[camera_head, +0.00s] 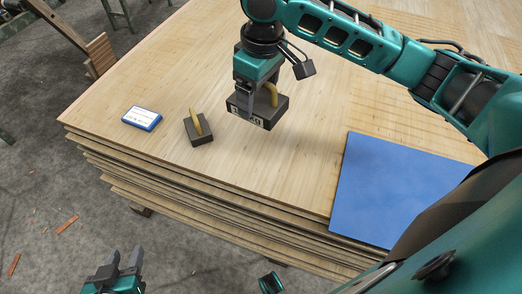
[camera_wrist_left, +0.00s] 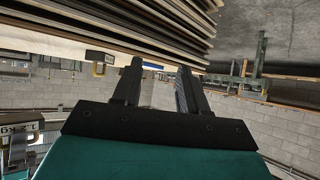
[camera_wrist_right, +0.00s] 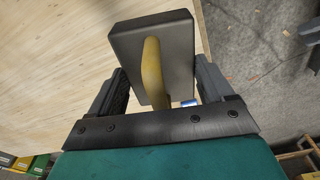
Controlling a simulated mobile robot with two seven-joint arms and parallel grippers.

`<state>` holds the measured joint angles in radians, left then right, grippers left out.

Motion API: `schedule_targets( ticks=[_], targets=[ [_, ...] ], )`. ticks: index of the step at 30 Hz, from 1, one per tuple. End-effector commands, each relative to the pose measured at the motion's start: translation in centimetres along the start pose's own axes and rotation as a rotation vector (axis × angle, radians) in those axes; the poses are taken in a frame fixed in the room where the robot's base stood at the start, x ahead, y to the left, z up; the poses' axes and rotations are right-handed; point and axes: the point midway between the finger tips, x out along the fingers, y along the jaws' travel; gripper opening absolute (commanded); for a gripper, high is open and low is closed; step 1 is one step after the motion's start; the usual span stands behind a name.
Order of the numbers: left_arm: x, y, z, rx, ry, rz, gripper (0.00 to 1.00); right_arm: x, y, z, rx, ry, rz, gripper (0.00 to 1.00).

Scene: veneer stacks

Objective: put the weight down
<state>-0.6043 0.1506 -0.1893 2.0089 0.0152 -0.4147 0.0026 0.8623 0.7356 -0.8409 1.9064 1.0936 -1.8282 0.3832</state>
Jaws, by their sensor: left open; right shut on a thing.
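A dark block weight with a yellow handle (camera_head: 268,112) is in my right gripper (camera_head: 256,98), over the top of the veneer stack (camera_head: 190,80). In the right wrist view the weight (camera_wrist_right: 176,42) sits between the two fingers of the right gripper (camera_wrist_right: 160,85), with its handle facing the camera. I cannot tell whether its underside touches the veneer. My left gripper (camera_head: 124,258) is open and empty, low in front of the stack; its parted fingers also show in the left wrist view (camera_wrist_left: 156,80).
A smaller dark weight with a yellow handle (camera_head: 200,137) stands on the stack to the left. Beside it lies a blue and white box (camera_head: 142,118). A blue sheet (camera_head: 390,190) covers the right front corner. Veneer around the held weight is clear.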

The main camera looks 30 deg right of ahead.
Motion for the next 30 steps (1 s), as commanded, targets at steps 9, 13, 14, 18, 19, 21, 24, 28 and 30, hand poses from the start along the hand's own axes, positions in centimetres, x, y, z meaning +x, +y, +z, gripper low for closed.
schedule_targets(
  ticks=[9, 13, 14, 18, 19, 21, 24, 28, 30],
  targets=[
    [-0.5, 0.0, -0.5, -0.004, 0.007, -0.005, 0.43, -0.3, 1.3, -0.7, -0.328, 0.003, -0.036, 0.0],
    [-0.6, -0.1, -0.3, -0.004, 0.002, -0.007, 0.43, -0.2, 1.8, -0.9, -0.465, 0.007, -0.051, 0.0],
    [-0.6, -0.1, -0.3, -0.004, -0.001, -0.007, 0.43, -0.2, 1.9, -0.9, -0.497, 0.008, -0.054, 0.0],
    [-0.8, -0.2, -0.1, -0.003, -0.007, -0.01, 0.43, -0.1, 2.4, -1.1, -0.643, 0.014, -0.071, 0.0],
    [-0.8, -0.2, -0.2, -0.003, -0.007, -0.01, 0.43, -0.1, 2.5, -1.1, -0.674, 0.015, -0.075, 0.0],
    [-0.9, -0.3, -0.3, -0.002, -0.005, -0.012, 0.43, 0.0, 2.7, -1.1, -0.743, 0.019, -0.083, 0.0],
    [-1.0, -0.3, -0.4, -0.001, -0.003, -0.013, 0.43, 0.1, 3.1, -1.2, -0.831, 0.025, -0.092, 0.0],
    [-1.0, -0.4, -0.5, 0.0, -0.001, -0.015, 0.43, 0.1, 3.4, -1.3, -0.921, 0.033, -0.101, 0.0],
    [-1.1, -0.4, -0.5, 0.0, 0.0, -0.016, 0.43, 0.2, 3.5, -1.3, -0.954, 0.036, -0.105, 0.0]
  ],
)
